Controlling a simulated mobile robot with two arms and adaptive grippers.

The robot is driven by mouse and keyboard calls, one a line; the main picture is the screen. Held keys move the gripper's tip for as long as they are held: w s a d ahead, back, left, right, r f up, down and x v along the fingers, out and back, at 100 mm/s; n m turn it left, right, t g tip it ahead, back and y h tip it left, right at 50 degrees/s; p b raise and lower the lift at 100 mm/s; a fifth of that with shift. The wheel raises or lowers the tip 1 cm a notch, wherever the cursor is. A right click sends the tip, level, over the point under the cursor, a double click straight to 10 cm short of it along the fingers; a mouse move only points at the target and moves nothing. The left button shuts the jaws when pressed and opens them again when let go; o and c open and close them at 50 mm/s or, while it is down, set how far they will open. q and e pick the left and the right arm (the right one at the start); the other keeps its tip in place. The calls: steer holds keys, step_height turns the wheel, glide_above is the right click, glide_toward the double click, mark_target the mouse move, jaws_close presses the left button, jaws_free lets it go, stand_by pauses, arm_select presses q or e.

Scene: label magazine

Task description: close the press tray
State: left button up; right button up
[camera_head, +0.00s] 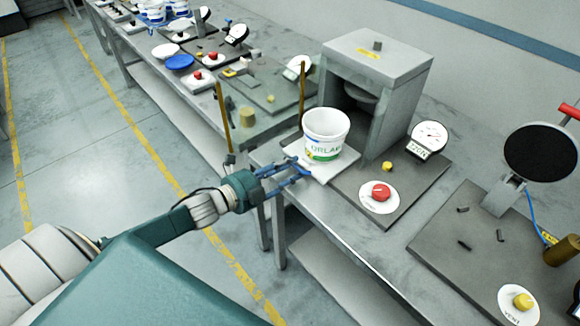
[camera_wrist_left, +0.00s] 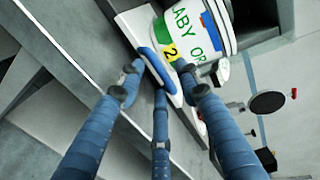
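The press (camera_head: 374,72) is a grey box with an open front. Its white tray (camera_head: 337,171) sticks out of the opening at the front left. A white tub with a green label (camera_head: 325,138) stands upright on it. In the left wrist view the tray (camera_wrist_left: 138,24) has a blue bar handle (camera_wrist_left: 157,72) on its front edge. My left gripper (camera_head: 299,169) is at this front edge, its blue fingers apart around the handle area. I cannot tell whether they touch the handle. My right gripper is not in view.
A red knob (camera_head: 380,191), a small yellow knob (camera_head: 387,166) and a dial gauge (camera_head: 429,139) sit beside the press. Two thin yellow posts (camera_head: 302,95) stand to the left. A round black disc on a stand (camera_head: 540,152) is at the right.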

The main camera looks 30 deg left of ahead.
arm_select(q)
steer(key=shift+w+d, duration=0.15)
steer(key=shift+w, duration=0.25)
jaws_close()
